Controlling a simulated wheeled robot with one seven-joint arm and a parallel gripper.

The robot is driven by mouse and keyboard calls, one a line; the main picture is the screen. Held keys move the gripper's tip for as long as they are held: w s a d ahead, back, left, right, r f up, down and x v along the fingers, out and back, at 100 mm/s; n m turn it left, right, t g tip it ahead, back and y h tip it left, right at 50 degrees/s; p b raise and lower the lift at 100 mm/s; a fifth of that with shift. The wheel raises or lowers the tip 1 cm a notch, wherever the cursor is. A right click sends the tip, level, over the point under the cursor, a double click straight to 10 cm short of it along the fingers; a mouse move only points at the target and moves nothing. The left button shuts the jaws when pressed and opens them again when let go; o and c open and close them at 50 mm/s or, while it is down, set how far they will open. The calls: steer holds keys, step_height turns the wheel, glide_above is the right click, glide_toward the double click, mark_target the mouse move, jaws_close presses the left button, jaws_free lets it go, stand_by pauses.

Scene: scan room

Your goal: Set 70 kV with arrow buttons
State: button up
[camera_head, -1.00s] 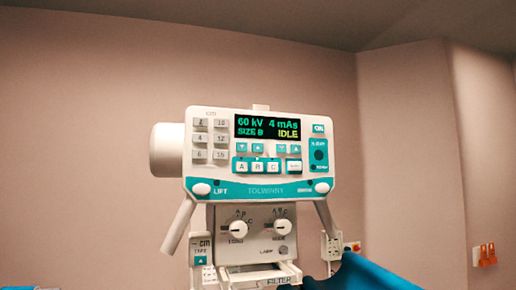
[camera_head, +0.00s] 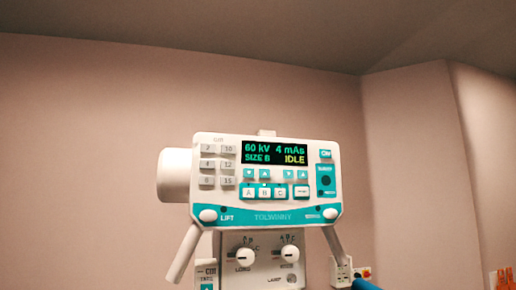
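The white and teal control panel (camera_head: 215,190) stands in the middle of the head view, facing me. Its dark display (camera_head: 274,153) reads 60 kV, 4 mAs, SIZE B and IDLE. Below the display are two pairs of small teal arrow buttons. The left pair has a down arrow (camera_head: 249,174) and an up arrow (camera_head: 264,174), under the kV reading. The right pair has a down arrow (camera_head: 288,174) and an up arrow (camera_head: 302,174), under the mAs reading. My gripper is not in view.
Grey number keys (camera_head: 228,165) sit left of the display, and A, B, C keys (camera_head: 264,193) below it. Two knobs (camera_head: 244,255) are under the panel. Angled handles (camera_head: 185,253) stick out below each side.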

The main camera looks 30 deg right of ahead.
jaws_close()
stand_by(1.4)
